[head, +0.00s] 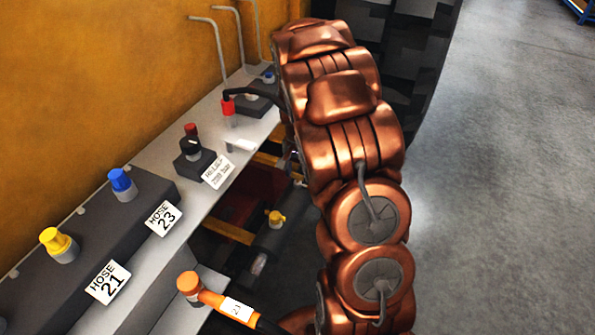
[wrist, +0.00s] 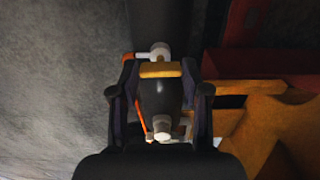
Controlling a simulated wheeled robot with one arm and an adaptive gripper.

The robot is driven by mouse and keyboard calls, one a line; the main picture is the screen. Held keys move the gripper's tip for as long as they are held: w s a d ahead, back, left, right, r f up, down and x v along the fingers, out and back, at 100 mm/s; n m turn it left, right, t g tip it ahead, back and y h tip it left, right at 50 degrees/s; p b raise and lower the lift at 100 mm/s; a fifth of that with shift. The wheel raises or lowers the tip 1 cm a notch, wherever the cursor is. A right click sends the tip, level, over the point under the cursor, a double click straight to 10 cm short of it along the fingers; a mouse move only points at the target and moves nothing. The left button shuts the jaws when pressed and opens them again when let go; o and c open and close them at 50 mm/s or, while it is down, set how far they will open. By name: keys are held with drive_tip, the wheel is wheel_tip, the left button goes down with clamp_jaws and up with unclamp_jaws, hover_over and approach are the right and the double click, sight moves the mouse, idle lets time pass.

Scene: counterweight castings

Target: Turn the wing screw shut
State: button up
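A yellow bar (wrist: 160,70), which looks like the wing of the wing screw, lies crosswise over a dark cylinder (wrist: 158,97) in the wrist view. My gripper (wrist: 160,72) has its two dark fingers apart, one at each end of the bar. I cannot tell whether they touch it. Pale metal fittings show above the bar (wrist: 159,50) and below it (wrist: 162,128). In the head view a small yellow knob (head: 276,218) sits by a dark cylinder (head: 273,245); I cannot tell if it is the same part. My copper arm hides my gripper there.
An orange-ended hose (head: 215,298) lies in front. Red and yellow frame parts (wrist: 262,108) stand right of my gripper. Floor (head: 500,200) at right is clear.

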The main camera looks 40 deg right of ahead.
sight(298, 174)
drive_tip(key=o, duration=0.4)
wheel_tip(298, 174, up, 12)
idle(0.7)
idle(0.7)
